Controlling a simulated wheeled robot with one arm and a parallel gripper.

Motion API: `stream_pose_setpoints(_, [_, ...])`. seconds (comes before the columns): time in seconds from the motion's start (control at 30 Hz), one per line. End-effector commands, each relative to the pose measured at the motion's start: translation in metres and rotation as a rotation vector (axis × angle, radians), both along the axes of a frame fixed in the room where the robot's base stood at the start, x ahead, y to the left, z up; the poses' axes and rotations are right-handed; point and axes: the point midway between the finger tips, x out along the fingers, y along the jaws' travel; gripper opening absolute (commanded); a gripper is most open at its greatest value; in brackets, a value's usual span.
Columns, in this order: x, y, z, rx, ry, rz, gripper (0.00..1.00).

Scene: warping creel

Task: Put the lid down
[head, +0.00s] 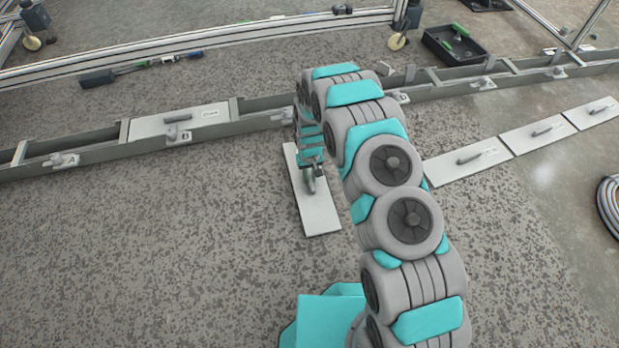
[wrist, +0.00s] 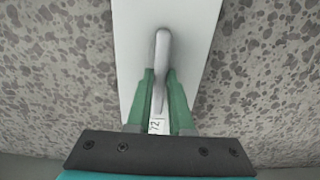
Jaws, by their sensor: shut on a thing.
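A flat light-grey lid (head: 318,212) with a raised bar handle is at my gripper (head: 309,175), in front of the long floor channel. In the wrist view the green fingers of my gripper (wrist: 161,95) are shut on the handle (wrist: 162,50) of the lid (wrist: 195,25). A small label reading 72 shows between the fingers. The lid looks level and close to the speckled floor; I cannot tell whether it touches. My arm hides part of the lid and channel in the head view.
The channel (head: 60,158) crosses the floor, with one lid (head: 180,122) seated in it at left and open stretches beside. Several lids (head: 467,162) lie in a row at right. Front-left floor is clear.

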Motion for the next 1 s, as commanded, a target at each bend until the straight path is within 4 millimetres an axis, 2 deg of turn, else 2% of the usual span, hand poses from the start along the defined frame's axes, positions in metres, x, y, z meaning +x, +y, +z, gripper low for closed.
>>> stream_pose_setpoints(0.07, [0.0001,0.0001,-0.0056,0.0,0.0,0.0,0.0])
stream_pose_setpoints(0.4, [0.0003,0.0002,-0.0083,0.0,-0.001,0.0,0.0])
stream_pose_setpoints(0.43, [0.0003,0.0002,-0.0078,0.001,-0.002,0.0,0.23])
stream_pose_setpoints(0.67, [0.0002,0.0002,-0.0077,0.0,-0.001,0.0,0.49])
stream_pose_setpoints(1.0, [0.0004,0.0003,-0.0055,0.001,-0.002,0.0,0.5])
